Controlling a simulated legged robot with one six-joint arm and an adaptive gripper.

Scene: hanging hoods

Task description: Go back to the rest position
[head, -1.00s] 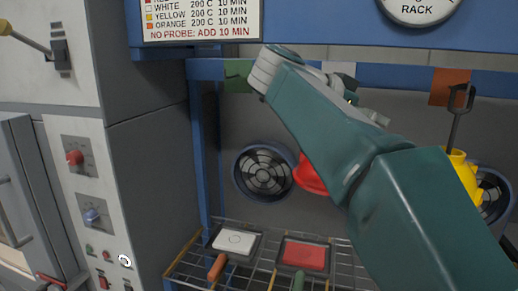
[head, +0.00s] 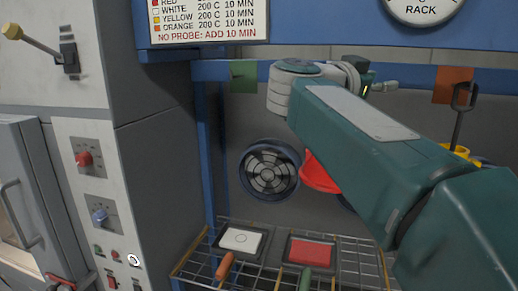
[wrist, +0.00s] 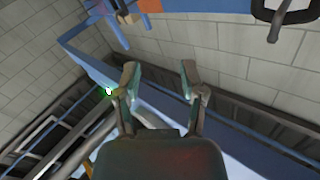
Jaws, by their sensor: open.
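My gripper (wrist: 158,80) shows in the wrist view with its two fingers apart and nothing between them. Beyond the fingers are a blue rail (wrist: 90,60) and a pale block wall (wrist: 210,40). In the head view my teal arm reaches up from the lower right to the top middle, in front of the rack.
A wire rack (head: 350,262) holds a tray with a white slab (head: 240,240) and one with a red slab (head: 311,253). A red hood (head: 318,175) and a yellow hood (head: 460,152) hang behind my arm. A grey cabinet (head: 150,180) with knobs stands left.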

